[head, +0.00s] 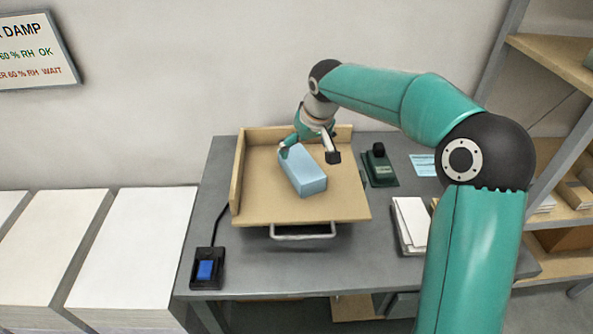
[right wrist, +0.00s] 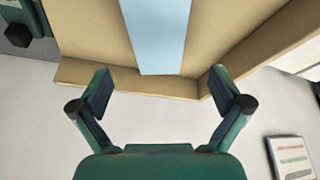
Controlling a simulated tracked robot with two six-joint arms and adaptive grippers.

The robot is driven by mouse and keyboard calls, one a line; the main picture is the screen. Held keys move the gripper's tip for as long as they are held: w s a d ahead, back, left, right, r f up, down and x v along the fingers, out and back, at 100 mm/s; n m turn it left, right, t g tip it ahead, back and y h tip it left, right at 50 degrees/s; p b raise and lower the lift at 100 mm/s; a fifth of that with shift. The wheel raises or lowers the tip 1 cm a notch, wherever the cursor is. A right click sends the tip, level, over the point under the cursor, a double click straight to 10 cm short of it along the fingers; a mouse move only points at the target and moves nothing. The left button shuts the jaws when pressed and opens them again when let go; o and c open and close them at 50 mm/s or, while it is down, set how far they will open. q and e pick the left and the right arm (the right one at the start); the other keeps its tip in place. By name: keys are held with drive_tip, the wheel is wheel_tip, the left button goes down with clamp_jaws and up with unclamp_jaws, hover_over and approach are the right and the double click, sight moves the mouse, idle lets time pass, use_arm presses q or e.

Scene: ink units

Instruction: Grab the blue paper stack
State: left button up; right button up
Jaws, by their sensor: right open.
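The blue paper stack (head: 305,173) is a light blue block lying on a tan wooden tray (head: 260,207) with raised walls at its left and back. The stack also shows at the top of the right wrist view (right wrist: 156,35). My right gripper (head: 310,155) is at the stack's far end in the head view, its fingers spread to either side. In the right wrist view the right gripper (right wrist: 158,88) is open and empty, with the stack's end beyond the fingertips, between their lines. My left gripper is not in view.
The tray rests on a grey table (head: 225,278). A black switch box with a blue button (head: 205,270) is at front left. A dark green device (head: 379,168) and white papers (head: 410,222) are at right. Tall white paper stacks (head: 130,250) stand left; wooden shelves (head: 565,60) stand right.

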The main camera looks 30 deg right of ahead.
sight(300, 162)
drive_tip(key=shift+x, duration=1.25)
drive_tip(key=shift+p+x, duration=0.55)
drive_tip(key=shift+x, duration=2.35)
drive_tip(key=shift+s+d, duration=0.1)
drive_tip(key=shift+s, duration=0.1)
drive_tip(key=shift+c, duration=0.2)
drive_tip(key=c, duration=1.7)
drive_tip(key=shift+r, duration=0.2)
